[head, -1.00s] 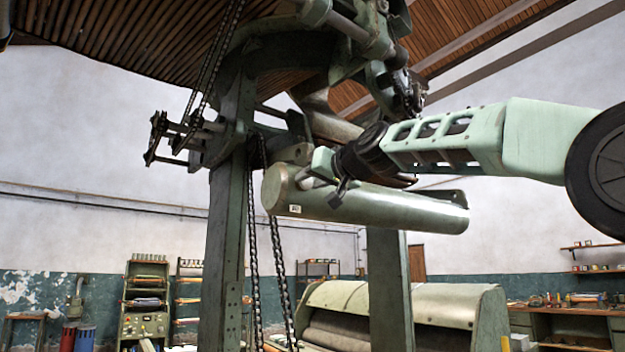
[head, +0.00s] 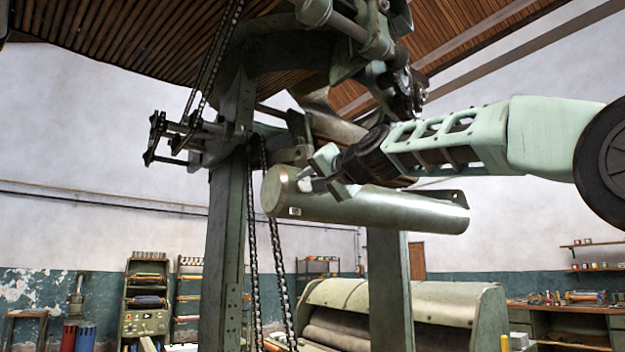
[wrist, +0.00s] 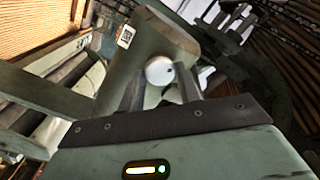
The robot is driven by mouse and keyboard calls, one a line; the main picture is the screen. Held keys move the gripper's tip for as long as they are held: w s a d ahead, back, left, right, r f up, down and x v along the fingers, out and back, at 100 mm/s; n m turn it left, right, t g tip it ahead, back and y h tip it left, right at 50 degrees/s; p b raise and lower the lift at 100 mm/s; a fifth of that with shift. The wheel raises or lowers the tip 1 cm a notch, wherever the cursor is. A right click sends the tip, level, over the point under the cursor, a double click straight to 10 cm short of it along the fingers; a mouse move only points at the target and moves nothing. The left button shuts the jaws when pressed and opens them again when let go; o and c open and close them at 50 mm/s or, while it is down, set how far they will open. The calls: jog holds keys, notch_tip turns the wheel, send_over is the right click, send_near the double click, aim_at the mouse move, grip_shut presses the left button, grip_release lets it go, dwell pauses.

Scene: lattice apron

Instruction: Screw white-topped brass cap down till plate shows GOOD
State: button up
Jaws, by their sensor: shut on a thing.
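A green-grey cylinder (head: 400,208) lies nearly level across the machine frame. My gripper (head: 308,180) reaches in from the right to the upper side of its left end. In the wrist view my gripper (wrist: 161,88) has a finger on each side of a round cap with a white top (wrist: 159,70), shut on it. The cap sits against the cylinder's side (wrist: 150,40); its brass body is hidden by the fingers. A small white plate with a dark mark (wrist: 125,36) is on the cylinder near its end; it also shows in the head view (head: 295,211). Its mark is too small to read.
A green upright post (head: 228,250) with hanging chains (head: 278,270) stands at the left of the cylinder. Machine brackets and gears (head: 400,75) are close above my arm. A covered roller machine (head: 400,305) stands below. Open air lies to the right, under my arm.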

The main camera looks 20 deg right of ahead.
jog(key=m+p, duration=0.1)
jog(key=m, duration=0.3)
jog(key=shift+r+m, duration=0.1)
jog(key=shift+m, duration=0.2)
jog(key=m+p, duration=0.1)
jog(key=m, duration=0.3)
jog(key=shift+m+p, duration=0.3)
jog(key=shift+p, duration=0.05)
jog(key=m+p, duration=0.1)
jog(key=m, duration=0.3)
jog(key=shift+m+p, duration=0.6)
jog(key=shift+m, duration=1.4)
jog(key=shift+f, duration=0.2)
jog(key=o, duration=1)
